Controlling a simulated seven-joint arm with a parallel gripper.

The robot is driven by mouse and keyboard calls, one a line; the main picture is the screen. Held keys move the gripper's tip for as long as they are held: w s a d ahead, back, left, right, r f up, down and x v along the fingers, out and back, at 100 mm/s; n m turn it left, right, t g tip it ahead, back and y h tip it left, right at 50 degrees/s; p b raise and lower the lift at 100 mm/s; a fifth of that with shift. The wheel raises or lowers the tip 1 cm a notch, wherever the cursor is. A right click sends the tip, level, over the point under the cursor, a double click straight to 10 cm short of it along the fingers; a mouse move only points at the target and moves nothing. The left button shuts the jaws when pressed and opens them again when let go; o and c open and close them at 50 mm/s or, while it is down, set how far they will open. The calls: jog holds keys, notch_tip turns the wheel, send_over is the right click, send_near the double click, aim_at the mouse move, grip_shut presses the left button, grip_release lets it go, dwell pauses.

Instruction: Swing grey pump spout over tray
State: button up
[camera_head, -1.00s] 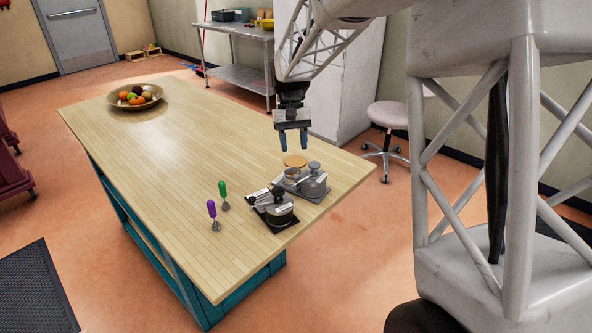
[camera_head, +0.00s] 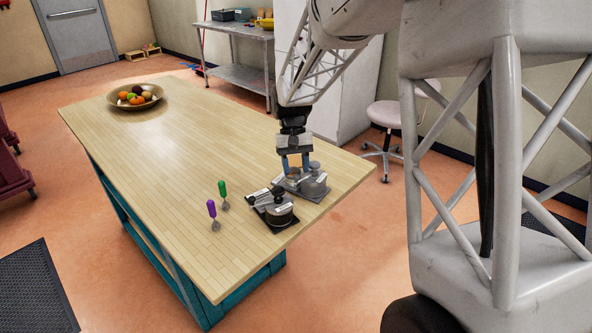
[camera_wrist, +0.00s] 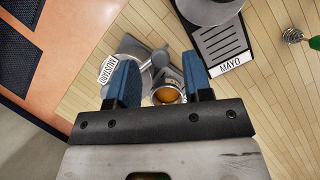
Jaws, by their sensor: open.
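The grey pump dispenser (camera_head: 314,184) stands at the table's near right corner on a grey base. In the wrist view its grey parts (camera_wrist: 145,58) show beside a MUSTARD label (camera_wrist: 107,69). A round orange-brown top (camera_wrist: 166,95) shows between my blue fingers. My gripper (camera_head: 294,167) is open, pointing down, low over the back left part of the grey dispenser; the wrist view also shows its fingers (camera_wrist: 160,80) spread around that part. I cannot tell whether they touch it. The spout's angle and the grey tray are largely hidden.
A dark dispenser (camera_head: 276,212) with a MAYO label (camera_wrist: 230,67) and slotted dark tray stands close beside the grey one. A fruit bowl (camera_head: 113,103) is at the far end. The table's middle is clear.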

jog(key=shift+s+f, duration=0.2)
jog(key=shift+f, duration=0.3)
jog(key=shift+c, duration=0.3)
grip_shut()
